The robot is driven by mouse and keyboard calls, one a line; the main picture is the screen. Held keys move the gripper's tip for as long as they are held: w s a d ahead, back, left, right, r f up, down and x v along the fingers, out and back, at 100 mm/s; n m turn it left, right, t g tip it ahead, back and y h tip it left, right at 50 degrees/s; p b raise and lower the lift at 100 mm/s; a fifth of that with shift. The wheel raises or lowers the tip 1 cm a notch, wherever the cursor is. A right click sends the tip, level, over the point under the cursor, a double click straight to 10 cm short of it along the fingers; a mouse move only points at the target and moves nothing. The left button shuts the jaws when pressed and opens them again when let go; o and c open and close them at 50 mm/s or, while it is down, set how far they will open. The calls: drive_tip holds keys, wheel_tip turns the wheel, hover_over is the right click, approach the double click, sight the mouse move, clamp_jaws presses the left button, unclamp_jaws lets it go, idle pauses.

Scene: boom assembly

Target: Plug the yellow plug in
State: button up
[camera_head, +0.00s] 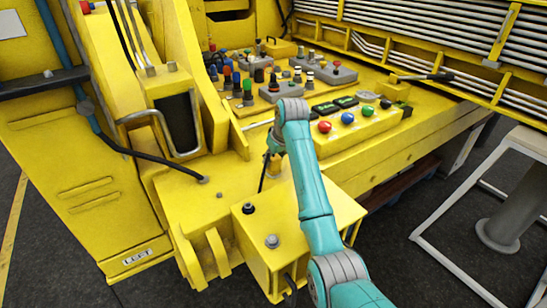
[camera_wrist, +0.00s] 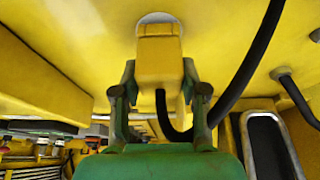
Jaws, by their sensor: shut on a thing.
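In the wrist view, my gripper (camera_wrist: 160,84) is shut on the yellow plug (camera_wrist: 160,62), with one finger on each side of it. A black cable (camera_wrist: 245,65) loops from the plug's near end and up to the right. The plug's far end is at a pale round fitting (camera_wrist: 157,18) on a yellow surface. The plug covers part of this fitting, and I cannot tell whether it is seated or only close. In the head view, my gripper (camera_head: 272,158) is small and partly hidden by my arm, above the yellow machine's front.
A control box with coloured buttons (camera_head: 347,118) stands right of my gripper in the head view. Several connectors and knobs (camera_head: 248,90) stand behind. A yellow box with bolts (camera_head: 272,241) lies in front, and a white-framed stand (camera_head: 465,215) is at right.

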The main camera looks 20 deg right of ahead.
drive_tip(key=shift+f, duration=0.45)
idle(0.3)
drive_tip(key=o, duration=1.3)
drive_tip(key=shift+o, duration=0.2)
drive_tip(key=v, duration=0.7)
drive_tip(key=shift+s+r, duration=0.15)
drive_tip(key=shift+r, duration=0.05)
drive_tip(key=shift+d, duration=0.1)
